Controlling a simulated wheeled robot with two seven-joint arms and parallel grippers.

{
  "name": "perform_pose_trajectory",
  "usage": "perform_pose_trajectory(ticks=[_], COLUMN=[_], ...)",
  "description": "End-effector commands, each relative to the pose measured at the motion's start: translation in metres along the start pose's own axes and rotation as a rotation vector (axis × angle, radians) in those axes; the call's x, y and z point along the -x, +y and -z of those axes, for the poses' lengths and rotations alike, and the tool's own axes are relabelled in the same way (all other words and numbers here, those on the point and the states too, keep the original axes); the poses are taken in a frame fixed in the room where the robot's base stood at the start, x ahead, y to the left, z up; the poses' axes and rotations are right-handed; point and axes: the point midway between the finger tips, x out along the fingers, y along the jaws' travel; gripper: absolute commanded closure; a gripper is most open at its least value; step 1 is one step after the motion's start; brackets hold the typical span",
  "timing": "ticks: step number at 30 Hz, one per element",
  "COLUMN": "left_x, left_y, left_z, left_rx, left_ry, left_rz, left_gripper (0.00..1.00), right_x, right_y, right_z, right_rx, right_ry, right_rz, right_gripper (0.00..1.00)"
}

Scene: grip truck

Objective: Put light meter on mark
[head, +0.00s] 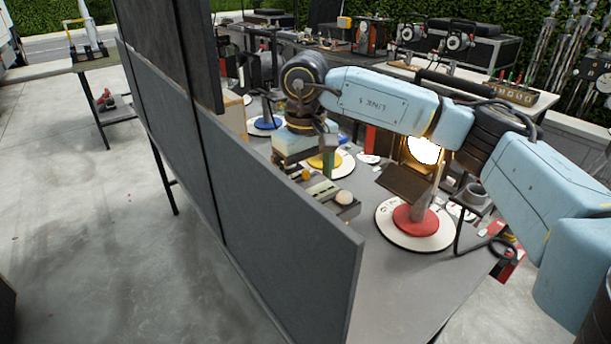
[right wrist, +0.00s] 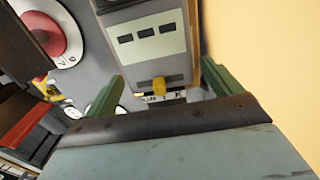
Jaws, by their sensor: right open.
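A grey boxy device with a pale slotted panel, a yellow knob and a white dome, which looks like the light meter (head: 320,190), sits on the grey table near the dark partition. Its panel (right wrist: 150,42) and yellow knob also show in the right wrist view. My right gripper (head: 312,160) is over the table, just behind the device in the head view. Its green fingers (right wrist: 149,73) stand apart, with the device between and beyond them; I cannot tell whether they touch it. White discs with red (head: 385,217), yellow (head: 345,168) and blue (head: 252,128) centres lie on the table. I cannot tell which is the mark. My left gripper is out of view.
A dark partition (head: 290,215) stands along the table's left edge. A lit lamp (head: 424,150) with a dark flap stands behind the red-centred disc. Bare tabletop (head: 375,275) lies in front.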

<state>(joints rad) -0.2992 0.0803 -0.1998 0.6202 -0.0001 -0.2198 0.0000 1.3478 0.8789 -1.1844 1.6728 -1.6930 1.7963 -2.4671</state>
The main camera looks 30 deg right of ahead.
Motion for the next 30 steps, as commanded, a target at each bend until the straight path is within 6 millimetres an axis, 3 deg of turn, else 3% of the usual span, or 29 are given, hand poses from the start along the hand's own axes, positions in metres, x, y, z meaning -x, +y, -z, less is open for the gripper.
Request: perform_pose_trajectory(ticks=[8, 22, 30], left_x=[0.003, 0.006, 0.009], left_y=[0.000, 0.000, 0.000], left_z=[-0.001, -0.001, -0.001], left_rx=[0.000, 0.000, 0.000], left_ry=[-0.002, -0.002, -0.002], left_rz=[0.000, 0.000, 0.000], left_gripper=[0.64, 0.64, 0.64], right_x=[0.009, 0.102, 0.123], right_y=[0.000, -0.001, 0.000], right_z=[0.001, 0.001, 0.001], right_rx=[0.000, 0.000, 0.000], right_ry=[0.003, 0.004, 0.000], right_rz=[0.001, 0.000, 0.000], right_gripper=[0.09, 0.09, 0.09])
